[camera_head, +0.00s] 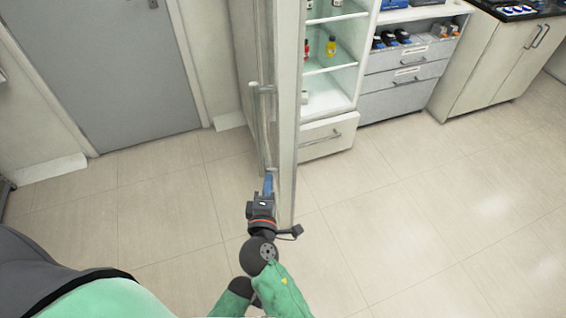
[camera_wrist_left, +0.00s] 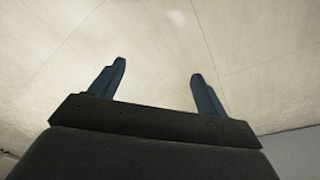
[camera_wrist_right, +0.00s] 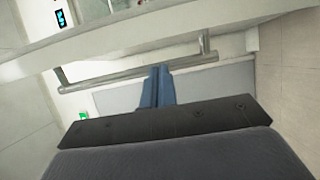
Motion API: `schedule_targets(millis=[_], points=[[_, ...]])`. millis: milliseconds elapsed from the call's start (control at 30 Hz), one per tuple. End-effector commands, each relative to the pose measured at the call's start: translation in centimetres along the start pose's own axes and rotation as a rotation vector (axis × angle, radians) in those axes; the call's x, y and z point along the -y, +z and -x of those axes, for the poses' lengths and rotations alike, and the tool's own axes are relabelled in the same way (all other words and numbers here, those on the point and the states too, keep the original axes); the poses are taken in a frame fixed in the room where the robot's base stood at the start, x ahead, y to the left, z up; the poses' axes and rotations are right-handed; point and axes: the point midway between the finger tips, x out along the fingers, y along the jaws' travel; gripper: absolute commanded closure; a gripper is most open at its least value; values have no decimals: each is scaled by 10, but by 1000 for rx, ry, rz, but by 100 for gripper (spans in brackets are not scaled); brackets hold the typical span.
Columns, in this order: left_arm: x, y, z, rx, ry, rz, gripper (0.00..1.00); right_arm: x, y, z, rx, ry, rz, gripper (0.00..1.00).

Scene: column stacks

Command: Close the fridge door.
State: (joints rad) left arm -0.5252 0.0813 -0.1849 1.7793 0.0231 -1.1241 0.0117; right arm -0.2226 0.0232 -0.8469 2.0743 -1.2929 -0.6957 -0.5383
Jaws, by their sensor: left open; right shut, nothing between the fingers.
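The fridge door (camera_head: 286,110) stands wide open, seen nearly edge-on in the head view, with its bar handle (camera_head: 256,120) on the left face. The fridge (camera_head: 330,95) is open behind it, with lit shelves. My right gripper (camera_head: 268,180) is shut and empty, close to the lower end of the handle and the door's near edge. In the right wrist view, its closed fingers (camera_wrist_right: 158,85) point at the metal handle (camera_wrist_right: 130,75); whether they touch cannot be told. My left gripper (camera_wrist_left: 158,85) is open and empty in the left wrist view, over the floor.
Inside the fridge are a red bottle (camera_head: 306,48) and a yellow bottle (camera_head: 331,46). A drawer unit (camera_head: 402,80) and a beige cabinet (camera_head: 495,70) stand to the right. A grey room door (camera_head: 100,70) is at left. The tiled floor (camera_head: 420,200) right of the fridge door is clear.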

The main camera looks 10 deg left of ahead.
Motion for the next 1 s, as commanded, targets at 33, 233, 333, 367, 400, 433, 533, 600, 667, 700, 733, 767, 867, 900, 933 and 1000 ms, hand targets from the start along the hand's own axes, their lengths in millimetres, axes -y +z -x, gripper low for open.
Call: schedule_targets(millis=[33, 233, 333, 367, 400, 433, 533, 600, 667, 700, 733, 767, 867, 900, 933, 1000], points=[[1, 1, -2, 1, -2, 0, 24, -2, -2, -2, -4, 7, 8, 100], [4, 10, -19, 3, -5, -1, 24, -4, -2, -15, -5, 8, 9, 100], [8, 19, -33, 5, -9, -1, 24, -5, -2, -27, -4, 8, 8, 100], [8, 18, -37, 0, -11, -2, 24, -5, -2, -32, -4, 8, 9, 100], [10, 20, -43, -2, -13, -3, 24, -5, -2, -38, -4, 7, 9, 100], [11, 20, -47, -6, -14, -4, 24, -6, -2, -43, -4, 8, 9, 100], [15, 25, -61, -12, -20, -7, 24, -5, -2, -57, -4, 6, 8, 100], [17, 28, -70, -17, -23, -9, 24, -5, -2, -67, -4, 6, 9, 100], [19, 30, -77, -21, -26, -11, 24, -5, -2, -74, -3, 6, 8, 100], [20, 32, -82, -24, -28, -12, 24, -4, -2, -79, -3, 6, 8, 100], [21, 34, -85, -25, -29, -13, 24, -4, -2, -82, -3, 6, 8, 100], [22, 36, -88, -26, -30, -13, 24, -4, -2, -85, -3, 6, 7, 100], [24, 39, -95, -31, -32, -15, 24, -3, -2, -93, -3, 5, 8, 100], [25, 39, -97, -33, -33, -16, 24, -2, -2, -95, -3, 5, 8, 100], [25, 40, -98, -35, -34, -16, 24, -2, -2, -96, -3, 5, 7, 100], [26, 41, -100, -35, -34, -17, 24, -2, -1, -99, -3, 5, 7, 100]])
